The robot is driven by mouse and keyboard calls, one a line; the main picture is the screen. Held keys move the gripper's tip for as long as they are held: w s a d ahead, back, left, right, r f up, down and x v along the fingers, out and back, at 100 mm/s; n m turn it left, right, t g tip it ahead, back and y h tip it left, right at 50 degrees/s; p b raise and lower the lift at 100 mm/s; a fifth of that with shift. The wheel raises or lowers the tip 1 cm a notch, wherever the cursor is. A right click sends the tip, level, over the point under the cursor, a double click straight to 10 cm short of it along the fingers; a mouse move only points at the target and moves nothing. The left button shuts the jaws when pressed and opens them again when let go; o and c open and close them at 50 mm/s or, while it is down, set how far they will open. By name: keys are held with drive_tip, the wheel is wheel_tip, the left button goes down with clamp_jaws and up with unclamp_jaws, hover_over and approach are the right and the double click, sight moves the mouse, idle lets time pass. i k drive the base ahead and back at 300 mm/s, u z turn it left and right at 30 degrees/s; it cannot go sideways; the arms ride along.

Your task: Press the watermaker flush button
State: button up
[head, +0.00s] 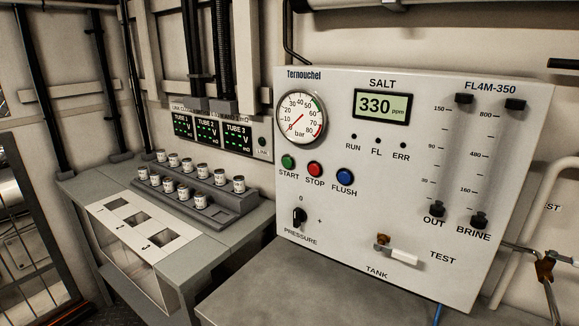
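The watermaker panel (330,218) is a large white box on the wall, right of centre in the head view. Its blue round flush button (344,177) sits above the label FLUSH. To its left are the red stop button (314,169) and the green start button (288,162). The salt display (383,105) reads 330 ppm. The RUN, FL and ERR lamps (377,140) above the buttons look dark. My gripper is not in view, and nothing covers the flush button.
Below the buttons are a black pressure knob (299,216) and a white-handled valve (399,251). A grey counter (270,282) lies under the panel, mostly clear. A rack of small jars (215,207) stands left. Pipes (546,268) run at the right.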

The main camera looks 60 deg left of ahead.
sight(345, 176)
drive_tip(key=u, duration=1.6)
